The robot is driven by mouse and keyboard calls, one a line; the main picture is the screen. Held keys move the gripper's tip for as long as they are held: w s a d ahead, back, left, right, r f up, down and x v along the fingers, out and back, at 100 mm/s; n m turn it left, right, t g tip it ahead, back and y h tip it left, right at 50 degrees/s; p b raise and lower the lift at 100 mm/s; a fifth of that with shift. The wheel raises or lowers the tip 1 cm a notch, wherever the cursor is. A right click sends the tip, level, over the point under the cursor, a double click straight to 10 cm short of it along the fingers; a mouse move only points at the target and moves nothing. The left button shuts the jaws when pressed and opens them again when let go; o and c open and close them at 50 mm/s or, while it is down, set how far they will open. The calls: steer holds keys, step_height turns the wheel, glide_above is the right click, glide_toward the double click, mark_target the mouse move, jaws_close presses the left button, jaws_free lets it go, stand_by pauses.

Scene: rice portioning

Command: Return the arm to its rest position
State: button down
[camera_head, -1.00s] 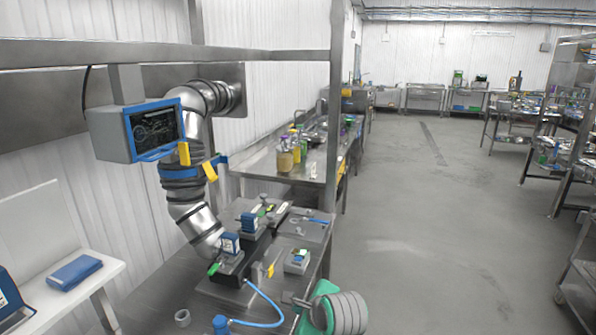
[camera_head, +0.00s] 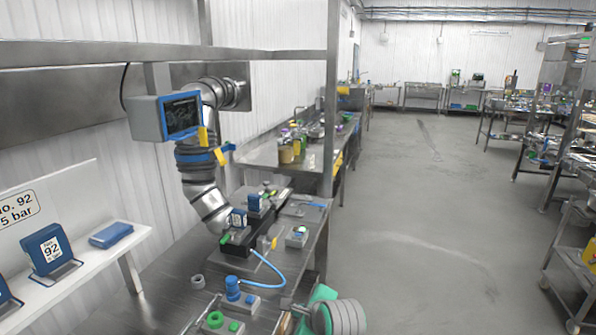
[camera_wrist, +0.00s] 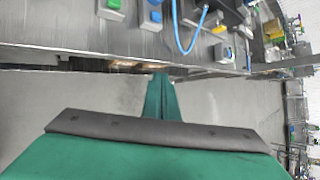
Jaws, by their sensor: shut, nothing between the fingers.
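The fingers are over the grey floor beside the steel workbench edge and touch nothing visible. In the head view my green and grey arm end (camera_head: 325,312) is at the bottom, just right of the bench; the fingertips cannot be made out there.
The steel workbench (camera_head: 180,275) carries a blue button box (camera_head: 238,291), a blue hose (camera_head: 268,270) and a green-knobbed box (camera_head: 216,320). A wall-mounted pipe arm and screen (camera_head: 180,114) stand behind. Open floor (camera_head: 425,240) lies right; a trolley (camera_head: 567,262) stands at far right.

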steer(key=s+a+f+n+t+h, duration=0.1)
steer(key=s+a+f+n, duration=0.15)
steer(key=s+f, duration=0.5)
steer(key=s+a+f+n+t, duration=0.1)
steer(key=s+f+n+t, duration=0.2)
steer(key=f, duration=0.7)
steer(key=s+d+f+n+h, duration=0.1)
steer(key=s+f+n, duration=0.15)
steer(key=s, duration=0.55)
steer(key=s+f+n+h, duration=0.1)
steer(key=s+f+n, duration=0.15)
steer(key=s, duration=0.45)
steer(key=s+d+r+n+t, duration=0.1)
steer(key=s+r+n, duration=0.3)
steer(key=s, duration=0.6)
steer(key=s+d+r+n+t, duration=0.1)
steer(key=s+r+n, duration=0.4)
steer(key=s, duration=0.6)
steer(key=shift+s+r+n+t+h, duration=0.25)
steer(key=shift+n+t+h, duration=0.15)
steer(key=shift+n, duration=0.85)
